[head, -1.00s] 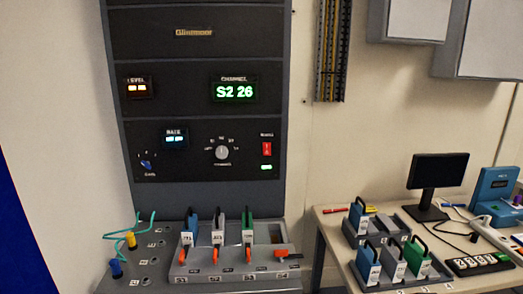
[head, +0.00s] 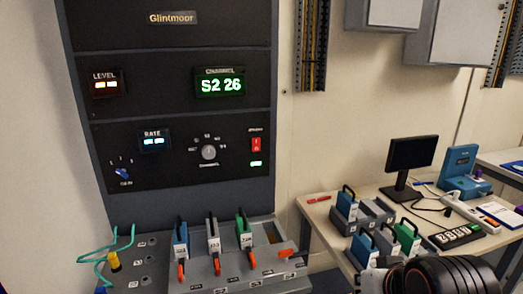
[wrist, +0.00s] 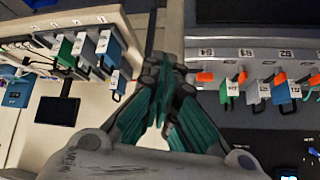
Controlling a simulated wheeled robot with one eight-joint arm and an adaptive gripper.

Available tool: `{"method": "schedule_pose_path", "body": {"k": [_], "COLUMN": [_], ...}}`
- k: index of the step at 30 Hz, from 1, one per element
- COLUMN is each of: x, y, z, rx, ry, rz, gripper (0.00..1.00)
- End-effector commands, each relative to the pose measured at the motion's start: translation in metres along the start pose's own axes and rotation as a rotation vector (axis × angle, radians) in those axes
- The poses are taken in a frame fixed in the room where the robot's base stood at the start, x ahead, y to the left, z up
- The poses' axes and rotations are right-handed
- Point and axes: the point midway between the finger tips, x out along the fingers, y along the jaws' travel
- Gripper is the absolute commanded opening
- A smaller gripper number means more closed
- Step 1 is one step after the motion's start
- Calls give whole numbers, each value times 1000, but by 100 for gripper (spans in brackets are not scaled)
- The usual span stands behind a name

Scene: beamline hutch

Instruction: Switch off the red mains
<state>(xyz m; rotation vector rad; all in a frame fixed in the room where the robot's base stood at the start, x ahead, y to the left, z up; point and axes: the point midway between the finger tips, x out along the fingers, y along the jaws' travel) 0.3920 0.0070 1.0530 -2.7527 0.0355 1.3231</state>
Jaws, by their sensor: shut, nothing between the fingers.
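The red mains switch (head: 256,145) is a small red rocker at the right of the console's lower black panel, in the head view. A lit green indicator (head: 255,163) sits just below it. I cannot read the switch's position. My gripper (wrist: 163,72) shows in the wrist view with its fingers together and empty, apart from everything around it. The switch cannot be made out in the wrist view. In the head view only a dark part of my arm shows at the lower right, well to the right of and below the switch.
A sloped shelf below the panel carries blue, white and green modules (head: 245,232) with orange levers. A rotary knob (head: 209,152) is left of the switch. At right, a table (head: 322,213) holds more modules, a monitor (head: 411,154) and a power strip (head: 470,213).

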Motion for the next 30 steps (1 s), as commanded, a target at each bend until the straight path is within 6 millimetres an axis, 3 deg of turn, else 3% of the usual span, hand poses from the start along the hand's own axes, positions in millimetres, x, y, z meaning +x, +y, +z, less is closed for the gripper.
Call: {"method": "schedule_pose_path", "body": {"k": [10,21,30], "x": [8,30,50], "y": [-21,-68,-111], "z": [-57,-159,-229], "rx": [171,535,843], "ry": [96,263,357], "rz": [-51,-215,-407], "gripper": [0,0,0]}}
